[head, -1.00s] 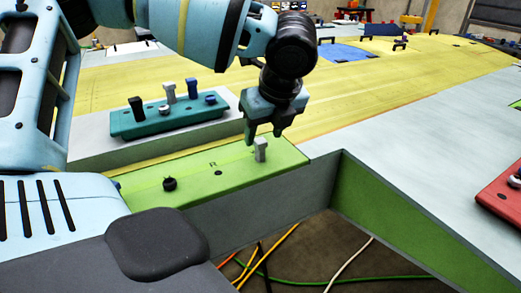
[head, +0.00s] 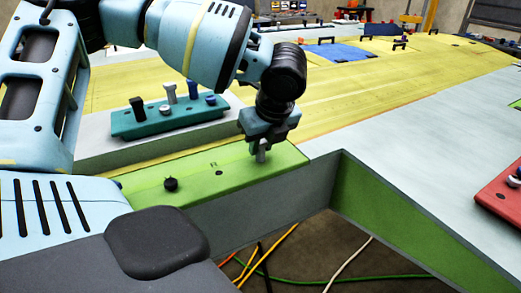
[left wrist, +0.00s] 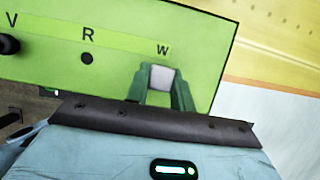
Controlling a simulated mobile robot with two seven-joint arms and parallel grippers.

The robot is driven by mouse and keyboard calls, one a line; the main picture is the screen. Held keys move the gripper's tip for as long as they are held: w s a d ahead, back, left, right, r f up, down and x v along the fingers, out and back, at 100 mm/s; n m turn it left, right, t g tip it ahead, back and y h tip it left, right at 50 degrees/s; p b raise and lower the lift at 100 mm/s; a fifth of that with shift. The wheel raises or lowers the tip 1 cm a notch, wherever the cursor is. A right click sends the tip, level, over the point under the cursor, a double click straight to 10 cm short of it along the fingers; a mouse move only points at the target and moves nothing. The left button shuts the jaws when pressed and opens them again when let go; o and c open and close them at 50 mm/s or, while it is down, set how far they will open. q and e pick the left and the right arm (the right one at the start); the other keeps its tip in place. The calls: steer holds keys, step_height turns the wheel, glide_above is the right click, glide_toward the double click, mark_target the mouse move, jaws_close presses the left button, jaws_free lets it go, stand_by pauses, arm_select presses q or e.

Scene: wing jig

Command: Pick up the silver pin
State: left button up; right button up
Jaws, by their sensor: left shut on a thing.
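The silver pin (head: 261,156) stands upright on the green plate (head: 230,176), near its right end. In the left wrist view the top of the silver pin (left wrist: 161,77) shows beside the letter W. My left gripper (head: 262,145) reaches down from above and is shut on the pin. In the left wrist view both fingers (left wrist: 160,90) flank the pin. The pin's lower end seems to be at the plate, but its seating is hidden. My right gripper is not in view.
A black knob (head: 170,184) stands on the green plate, left of an empty hole marked R (left wrist: 87,58). A teal block (head: 165,122) behind holds black, grey and blue pegs. A red block (head: 503,195) lies at the right. An open gap with cables (head: 300,245) is in front.

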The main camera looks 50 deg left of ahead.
mark_target(262, 141)
arm_select(q)
steer(key=shift+r, duration=0.1)
jaws_close()
steer(key=shift+r, duration=0.6)
step_height(262, 141, up, 2)
steer(key=shift+r, duration=0.15)
steer(key=s+d+r, duration=0.1)
steer(key=s+d, duration=0.8)
steer(key=s, duration=0.4)
steer(key=shift+s+r, duration=0.15)
